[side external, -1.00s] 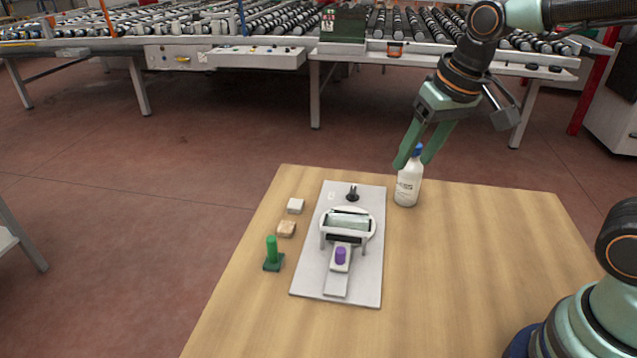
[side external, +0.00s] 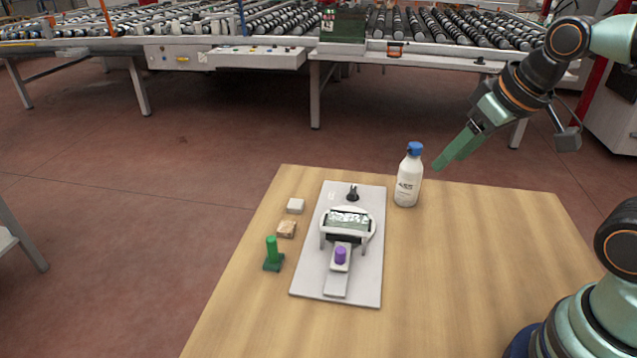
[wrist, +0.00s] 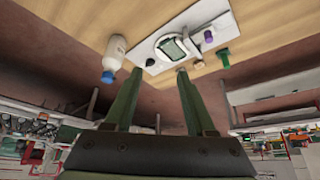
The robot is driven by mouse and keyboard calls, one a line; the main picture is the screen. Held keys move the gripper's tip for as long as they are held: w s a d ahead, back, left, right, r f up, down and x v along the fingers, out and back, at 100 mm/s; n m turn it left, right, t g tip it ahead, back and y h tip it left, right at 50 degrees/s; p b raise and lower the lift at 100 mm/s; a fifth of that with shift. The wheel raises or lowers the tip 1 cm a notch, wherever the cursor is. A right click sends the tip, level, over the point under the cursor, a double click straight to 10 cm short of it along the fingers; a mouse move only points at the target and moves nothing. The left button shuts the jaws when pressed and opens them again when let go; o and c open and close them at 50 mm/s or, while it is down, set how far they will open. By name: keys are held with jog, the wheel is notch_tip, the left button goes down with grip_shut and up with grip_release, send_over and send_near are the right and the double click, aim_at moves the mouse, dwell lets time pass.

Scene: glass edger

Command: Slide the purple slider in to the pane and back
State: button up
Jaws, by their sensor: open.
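The purple slider (side external: 340,256) sits on a light block on a grey track at the front of the grey plate (side external: 309,276). It also shows in the wrist view (wrist: 208,37). The glass pane (side external: 348,219) lies in a white round holder behind a small white frame, with the slider in front of it. My gripper (side external: 447,163) is up in the air to the right of the white bottle, apart from everything. In the wrist view my gripper (wrist: 158,78) has its two green fingers apart with nothing between them.
A white bottle with a blue cap (side external: 408,180) stands upright at the table's back edge. Left of the plate are a white block (side external: 295,206), a tan block (side external: 286,229) and a green peg on a base (side external: 272,254).

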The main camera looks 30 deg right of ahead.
jog(key=w+a+f+n+g, duration=0.2)
jog(key=w+a+g, duration=0.1)
jog(key=w+a, duration=0.3)
jog(key=n+g, duration=0.3)
send_over(341, 250)
notch_tip(341, 250, down, 7)
notch_tip(341, 250, down, 12)
jog(key=shift+r, duration=0.1)
grip_shut()
dwell(1.3)
